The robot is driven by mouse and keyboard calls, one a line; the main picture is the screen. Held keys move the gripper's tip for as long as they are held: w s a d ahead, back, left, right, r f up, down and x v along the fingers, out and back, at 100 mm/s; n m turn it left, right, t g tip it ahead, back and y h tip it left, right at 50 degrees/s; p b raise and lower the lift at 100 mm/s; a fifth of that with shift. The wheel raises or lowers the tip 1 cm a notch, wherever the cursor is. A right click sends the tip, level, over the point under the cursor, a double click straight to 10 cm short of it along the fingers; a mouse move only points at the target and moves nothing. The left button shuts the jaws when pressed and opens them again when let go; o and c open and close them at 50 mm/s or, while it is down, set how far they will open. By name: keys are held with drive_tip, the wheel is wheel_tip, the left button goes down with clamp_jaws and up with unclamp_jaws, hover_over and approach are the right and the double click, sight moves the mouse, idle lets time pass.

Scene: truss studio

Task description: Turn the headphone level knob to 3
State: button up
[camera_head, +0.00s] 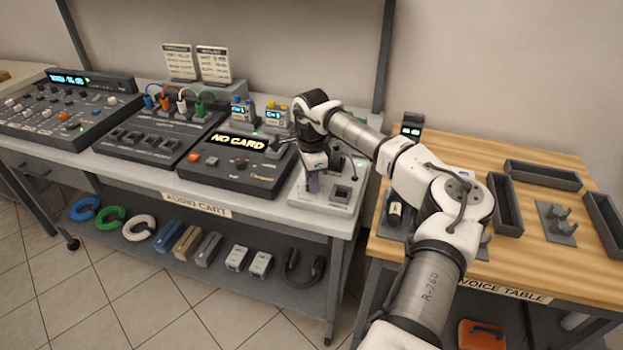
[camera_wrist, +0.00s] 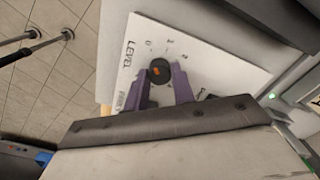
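The headphone level knob (camera_wrist: 159,70) is a small round black knob with an orange mark. It stands on a white panel (camera_wrist: 207,66) printed LEVEL, with scale numbers around the knob; they are small and partly hard to read. My gripper (camera_wrist: 160,73) has its two purple fingers on either side of the knob, and they appear to touch it on both sides. In the head view my gripper (camera_head: 313,183) points down over the white box (camera_head: 327,199) at the cart's right end; the knob is hidden there.
A black NO CARD recorder (camera_head: 237,165) stands just left of the white box. Mixers and a patch unit (camera_head: 160,135) fill the cart's left. The wooden voice table (camera_head: 530,263) with dark trays stands at the right.

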drive_tip(key=shift+c, duration=1.2)
drive_tip(key=shift+m, duration=0.3)
drive_tip(key=m+b, duration=0.2)
drive_tip(key=m, duration=0.3)
drive_tip(key=m+b, duration=0.2)
drive_tip(key=m, duration=0.5)
drive_tip(key=shift+s+m, duration=0.1)
drive_tip(key=shift+m, duration=0.2)
drive_tip(key=m+b, duration=0.1)
drive_tip(key=m, duration=0.2)
drive_tip(key=shift+m, duration=0.3)
drive_tip(key=m+b, duration=0.1)
drive_tip(key=m, duration=0.2)
drive_tip(key=shift+m, duration=0.3)
drive_tip(key=m+b, duration=0.1)
drive_tip(key=m, duration=0.5)
drive_tip(key=shift+a+b, duration=0.1)
drive_tip(key=shift+b, duration=0.2)
drive_tip(key=shift+m, duration=0.3)
